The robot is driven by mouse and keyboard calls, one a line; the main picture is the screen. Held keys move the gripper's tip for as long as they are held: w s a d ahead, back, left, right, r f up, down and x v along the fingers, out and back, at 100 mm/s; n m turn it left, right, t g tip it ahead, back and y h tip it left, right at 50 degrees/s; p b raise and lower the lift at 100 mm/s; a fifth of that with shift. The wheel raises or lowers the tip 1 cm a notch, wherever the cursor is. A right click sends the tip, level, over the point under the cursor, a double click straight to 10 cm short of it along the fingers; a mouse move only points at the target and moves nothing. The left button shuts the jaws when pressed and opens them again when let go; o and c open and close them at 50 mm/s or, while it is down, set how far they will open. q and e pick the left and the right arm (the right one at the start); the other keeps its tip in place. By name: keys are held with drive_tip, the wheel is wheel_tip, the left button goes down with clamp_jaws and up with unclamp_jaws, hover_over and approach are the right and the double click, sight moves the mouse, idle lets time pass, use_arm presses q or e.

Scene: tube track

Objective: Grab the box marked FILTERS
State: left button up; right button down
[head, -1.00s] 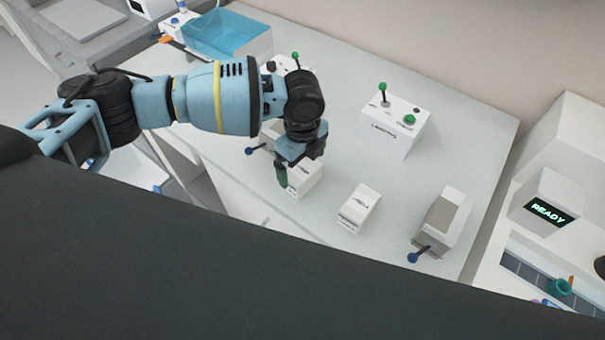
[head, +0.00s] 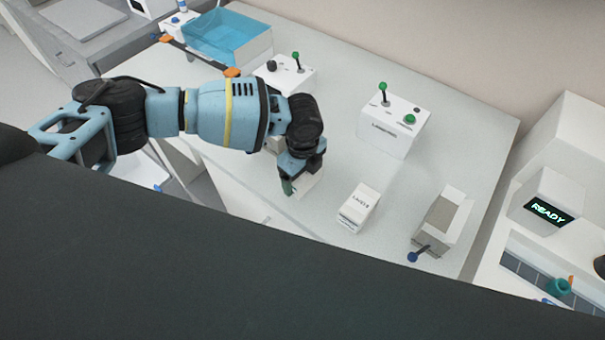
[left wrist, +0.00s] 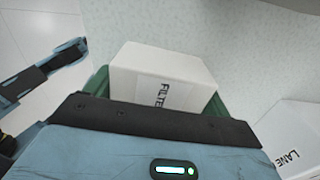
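The white box marked FILTERS (left wrist: 160,77) stands in the left wrist view, its label partly cut off by the gripper body. In the head view the same box (head: 307,184) stands on the table, partly hidden under my left gripper. My left gripper (head: 300,182) reaches down over it, with a green finger on either side of it (left wrist: 160,100). The fingers are spread wide, close against the box sides; firm contact cannot be made out. My right gripper is not in view.
A white LABELS-type box (head: 358,207) stands to the right.

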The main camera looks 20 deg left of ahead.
use_arm(q)
drive_tip(key=shift+c, duration=1.3)
drive_tip(key=shift+r, duration=0.1)
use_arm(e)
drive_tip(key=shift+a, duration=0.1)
use_arm(q)
drive_tip(key=shift+r, duration=0.6)
wheel_tip(320, 180, up, 2)
drive_tip(key=shift+r, duration=0.25)
drive_tip(key=s+a, duration=0.4)
drive_tip(key=s, duration=0.3)
drive_tip(key=s+a+r+p, duration=0.1)
drive_tip(key=s+a, duration=0.2)
drive_tip(key=s, duration=0.4)
drive_tip(key=shift+a, duration=0.4)
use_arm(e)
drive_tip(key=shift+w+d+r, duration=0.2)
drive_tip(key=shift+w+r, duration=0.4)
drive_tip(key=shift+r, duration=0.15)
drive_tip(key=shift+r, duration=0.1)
